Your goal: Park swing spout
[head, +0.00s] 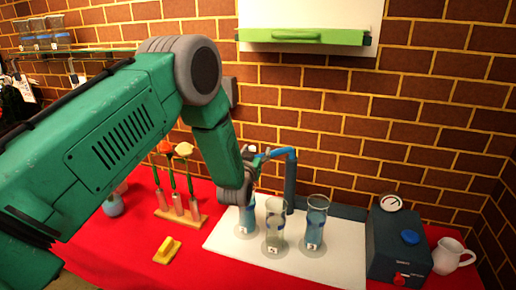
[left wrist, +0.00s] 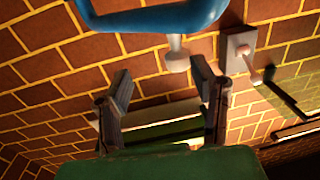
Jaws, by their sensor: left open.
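The blue swing spout (head: 290,178) rises as a post behind the white mat and bends left at its top. Its outer end reaches above the left glass cylinder, partly hidden by my left gripper (head: 247,185). In the left wrist view the spout's blue curve (left wrist: 150,19) crosses the top, with a pale knob-like piece (left wrist: 177,56) below it. My left gripper (left wrist: 163,84) is open there, its two fingers apart with nothing seen held between them; the spout appears beyond the fingertips. My right gripper is in neither view.
Glass cylinders (head: 275,228) with blue marks stand on the white mat (head: 343,258) under the spout. A dark box (head: 388,240) with a gauge and a white pitcher (head: 449,258) stand right. Flowers in a wooden rack (head: 182,219) and a yellow block (head: 167,250) are left.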

